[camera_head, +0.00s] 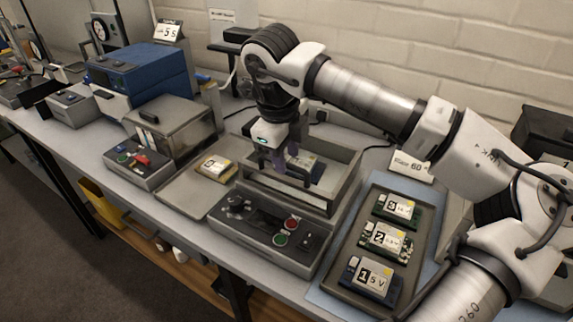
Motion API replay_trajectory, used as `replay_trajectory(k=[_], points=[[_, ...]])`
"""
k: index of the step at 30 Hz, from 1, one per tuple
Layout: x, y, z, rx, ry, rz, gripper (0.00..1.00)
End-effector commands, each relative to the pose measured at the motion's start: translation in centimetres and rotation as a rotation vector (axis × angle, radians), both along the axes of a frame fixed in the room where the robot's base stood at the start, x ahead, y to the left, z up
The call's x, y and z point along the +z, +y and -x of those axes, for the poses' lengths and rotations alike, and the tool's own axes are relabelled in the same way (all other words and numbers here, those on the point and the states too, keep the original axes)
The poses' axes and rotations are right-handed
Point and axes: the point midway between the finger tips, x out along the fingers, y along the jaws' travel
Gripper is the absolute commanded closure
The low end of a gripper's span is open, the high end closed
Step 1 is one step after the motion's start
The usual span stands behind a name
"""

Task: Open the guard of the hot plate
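A bench unit with a grey control panel (262,228) stands mid-bench, with red and green buttons on its front. Behind the panel is a rectangular box-like frame (345,180) with low walls; I cannot tell for sure whether this is the hot plate's guard. A labelled board (312,172) lies inside it. My gripper (285,163) points down over the frame's left part, beside the board. Its fingers are small and dark, and their gap and any contact are unclear. A second unit, with a clear-sided cover (180,125), stands to the left.
A tray (345,282) holding several numbered boards lies at right, below my arm. A board (214,167) lies on a flat plate left of the frame. A small control box (140,163) and a blue instrument (140,72) stand farther left. A brick wall closes the back.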

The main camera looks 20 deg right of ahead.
Motion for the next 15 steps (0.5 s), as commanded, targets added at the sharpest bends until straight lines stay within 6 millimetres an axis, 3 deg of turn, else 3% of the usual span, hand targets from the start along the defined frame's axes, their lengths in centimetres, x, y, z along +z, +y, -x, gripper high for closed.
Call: replay_trajectory(k=[3,12,15], points=[[-0.92,-0.09,-0.10,0.001,0.001,-0.001,0.67],[-1.03,-0.13,-0.14,0.001,0.000,-0.001,0.67],[-1.02,-0.13,-0.14,0.001,0.000,-0.001,0.77]])
